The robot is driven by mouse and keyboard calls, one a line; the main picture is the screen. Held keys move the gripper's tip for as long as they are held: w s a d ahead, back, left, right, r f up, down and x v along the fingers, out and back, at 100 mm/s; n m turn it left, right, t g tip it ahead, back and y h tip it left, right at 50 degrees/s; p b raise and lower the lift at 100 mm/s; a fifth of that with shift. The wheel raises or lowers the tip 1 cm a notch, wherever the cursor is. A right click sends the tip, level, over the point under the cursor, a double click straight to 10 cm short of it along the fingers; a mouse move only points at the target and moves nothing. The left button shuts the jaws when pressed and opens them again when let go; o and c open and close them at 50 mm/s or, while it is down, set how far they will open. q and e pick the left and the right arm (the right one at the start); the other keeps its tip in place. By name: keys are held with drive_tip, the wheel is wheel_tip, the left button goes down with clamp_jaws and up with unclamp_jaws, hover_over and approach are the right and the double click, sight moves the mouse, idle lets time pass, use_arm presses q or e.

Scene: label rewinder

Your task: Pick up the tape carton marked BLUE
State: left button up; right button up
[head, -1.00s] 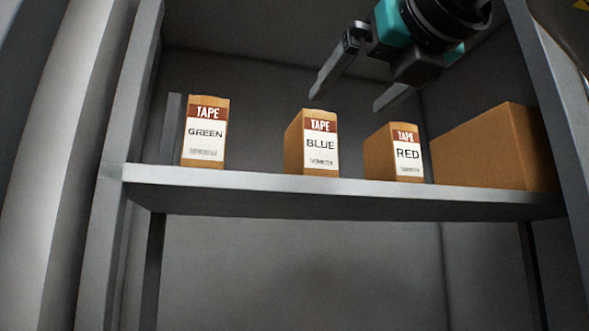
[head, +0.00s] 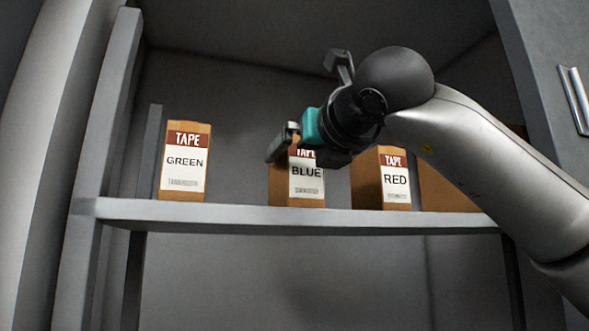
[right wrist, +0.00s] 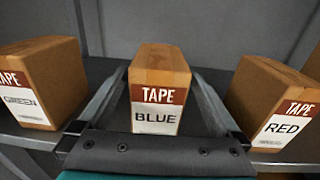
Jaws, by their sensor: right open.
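The tape carton marked BLUE (head: 307,187) stands upright on the shelf, between the GREEN and RED cartons. My right gripper (head: 292,150) is at its upper part and hides some of its top and label in the head view. In the right wrist view the BLUE carton (right wrist: 160,95) lies between the two open fingers of the right gripper (right wrist: 161,80), one on each side. A gap shows on both sides, and the fingers are not closed on it. My left gripper is in neither view.
The GREEN carton (head: 186,165) stands to the left and the RED carton (head: 394,180) to the right, both close to the fingers. A larger brown box (head: 445,190) is at the right, partly behind my arm. The shelf (head: 250,217) has a side post (head: 105,110) at left.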

drive_tip(key=shift+p+x, duration=0.5)
drive_tip(key=shift+x, duration=1)
drive_tip(key=shift+s, duration=0.1)
clamp_jaws()
